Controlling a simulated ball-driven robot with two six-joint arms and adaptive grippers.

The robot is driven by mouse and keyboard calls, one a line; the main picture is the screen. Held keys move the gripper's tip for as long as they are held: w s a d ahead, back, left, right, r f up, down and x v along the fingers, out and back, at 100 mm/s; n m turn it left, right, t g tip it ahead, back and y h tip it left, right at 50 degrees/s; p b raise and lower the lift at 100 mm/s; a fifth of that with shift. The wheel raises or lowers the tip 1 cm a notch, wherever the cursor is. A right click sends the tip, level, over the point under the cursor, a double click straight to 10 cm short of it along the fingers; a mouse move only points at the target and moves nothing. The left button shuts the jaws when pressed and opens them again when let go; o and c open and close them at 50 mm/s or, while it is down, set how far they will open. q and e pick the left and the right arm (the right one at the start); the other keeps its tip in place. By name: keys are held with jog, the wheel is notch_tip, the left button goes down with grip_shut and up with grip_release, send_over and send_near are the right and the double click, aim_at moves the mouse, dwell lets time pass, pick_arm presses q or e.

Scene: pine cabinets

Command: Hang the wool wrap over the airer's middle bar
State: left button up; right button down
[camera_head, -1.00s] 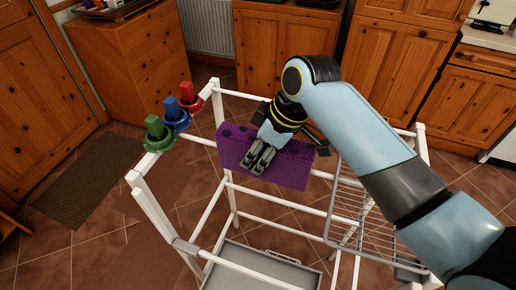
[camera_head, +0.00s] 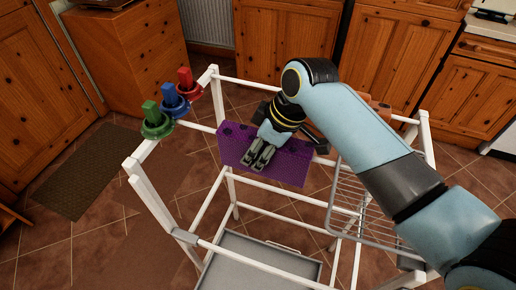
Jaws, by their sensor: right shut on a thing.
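The purple wool wrap (camera_head: 285,168) lies along the airer's middle bar (camera_head: 199,126), with its near side hanging down below the bar. Its far side is hidden. The white airer (camera_head: 150,195) stands on the tiled floor. My right gripper (camera_head: 259,160) reaches down from the right and is shut on the wrap's top edge, its fingers pointing toward me over the near face. My left gripper is out of view.
Green (camera_head: 152,121), blue (camera_head: 174,101) and red (camera_head: 187,83) clip-like pieces sit on the airer's left rail. A wire rack (camera_head: 362,205) is at its right and a grey tray (camera_head: 255,262) is below. Pine cabinets (camera_head: 285,45) stand behind.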

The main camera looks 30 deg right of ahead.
jog(key=shift+f, duration=0.3)
dwell(0.4)
jog(key=c, duration=0.7)
grip_release()
jog(key=shift+f, duration=0.1)
jog(key=v, duration=1.2)
